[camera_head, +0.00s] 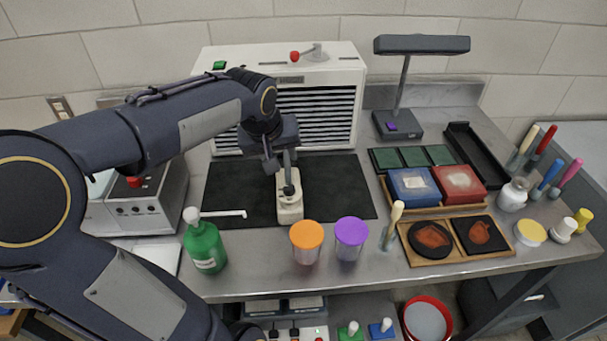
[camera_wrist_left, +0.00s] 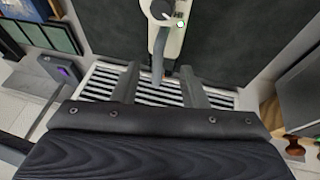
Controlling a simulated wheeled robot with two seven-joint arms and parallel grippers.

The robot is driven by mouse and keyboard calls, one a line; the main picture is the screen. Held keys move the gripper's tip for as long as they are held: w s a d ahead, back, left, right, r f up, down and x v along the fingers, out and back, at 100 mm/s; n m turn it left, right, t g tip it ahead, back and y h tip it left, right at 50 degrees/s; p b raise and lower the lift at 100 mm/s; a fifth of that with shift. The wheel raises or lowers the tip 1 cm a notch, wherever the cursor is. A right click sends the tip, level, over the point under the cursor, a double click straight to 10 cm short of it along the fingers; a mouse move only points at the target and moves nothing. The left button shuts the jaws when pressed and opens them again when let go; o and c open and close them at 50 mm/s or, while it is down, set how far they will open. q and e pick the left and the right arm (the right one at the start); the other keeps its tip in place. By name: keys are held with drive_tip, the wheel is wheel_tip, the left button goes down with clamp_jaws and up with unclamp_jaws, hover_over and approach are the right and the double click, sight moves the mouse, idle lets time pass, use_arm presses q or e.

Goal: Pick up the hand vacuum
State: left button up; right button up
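The fingers are apart, with a gap on both sides of that grey end. I cannot tell whether it is fully between them in depth. My right gripper is not in view.
A green bottle (camera_head: 205,247), an orange-lidded cup (camera_head: 307,254) and a purple-lidded cup (camera_head: 350,250) stand along the front edge. The louvred unit (camera_head: 338,60) stands behind the mat. Boxes and trays (camera_head: 452,225) fill the right. The mat beside the vacuum is clear.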

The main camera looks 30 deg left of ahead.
sight(287, 163)
use_arm(q)
drive_tip(key=w+f, duration=0.1)
drive_tip(key=w+a+f, duration=0.1)
drive_tip(key=shift+w+f, duration=0.25)
drive_tip(key=shift+w, duration=0.1)
drive_tip(key=x, duration=0.5)
drive_tip(key=shift+s+f+p, duration=0.1)
drive_tip(key=shift+f+p, duration=0.1)
drive_tip(key=shift+p, duration=0.2)
drive_tip(key=shift+c, duration=0.4)
clamp_jaws()
drive_tip(key=shift+r, duration=0.15)
